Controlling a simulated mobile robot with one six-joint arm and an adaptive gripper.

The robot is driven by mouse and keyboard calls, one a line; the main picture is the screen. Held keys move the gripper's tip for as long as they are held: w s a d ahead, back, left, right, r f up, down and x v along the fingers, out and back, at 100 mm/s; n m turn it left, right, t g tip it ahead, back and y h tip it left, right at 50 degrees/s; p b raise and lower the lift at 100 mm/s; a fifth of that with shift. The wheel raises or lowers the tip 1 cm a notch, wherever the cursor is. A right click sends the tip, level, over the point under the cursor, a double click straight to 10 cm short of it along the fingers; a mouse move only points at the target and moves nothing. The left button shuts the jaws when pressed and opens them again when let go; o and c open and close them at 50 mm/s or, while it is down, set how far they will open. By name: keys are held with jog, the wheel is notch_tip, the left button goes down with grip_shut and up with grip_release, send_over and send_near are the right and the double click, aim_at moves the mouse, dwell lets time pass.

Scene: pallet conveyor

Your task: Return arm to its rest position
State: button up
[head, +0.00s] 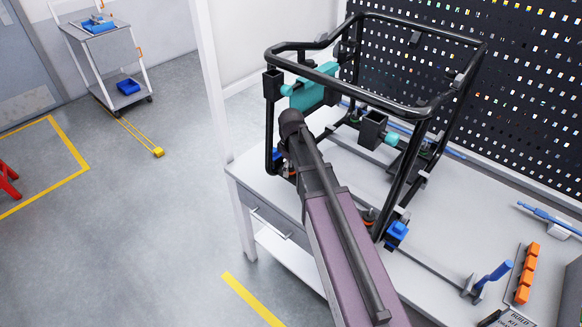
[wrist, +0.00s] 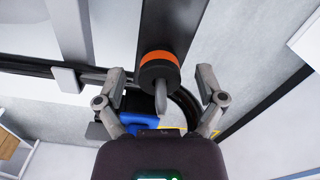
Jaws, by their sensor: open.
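My arm reaches from the bottom of the head view up to the black tubular frame (head: 430,112) on the white workbench (head: 455,220). My gripper is hidden behind my arm there. In the wrist view my gripper (wrist: 162,72) has its two fingers spread wide. A black cylinder with an orange band (wrist: 158,60) and a grey tip shows between the fingers, with gaps on both sides. A blue part (wrist: 148,127) lies beyond the gripper, partly covered by its body.
Teal parts (head: 316,87) and a blue block (head: 396,234) sit on the frame. An orange strip (head: 527,272) and a blue-handled tool (head: 495,271) are at the bench's right. A perforated board (head: 520,90) stands behind. Open floor (head: 140,230) lies left, with a cart (head: 112,50) farther back.

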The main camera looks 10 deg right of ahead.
dwell(0.4)
jog(key=shift+s+d, duration=0.35)
jog(key=shift+s, duration=0.1)
jog(key=s+m, duration=1)
jog(key=s, duration=0.5)
jog(key=shift+a, duration=0.2)
jog(key=shift+s, duration=0.1)
dwell(0.9)
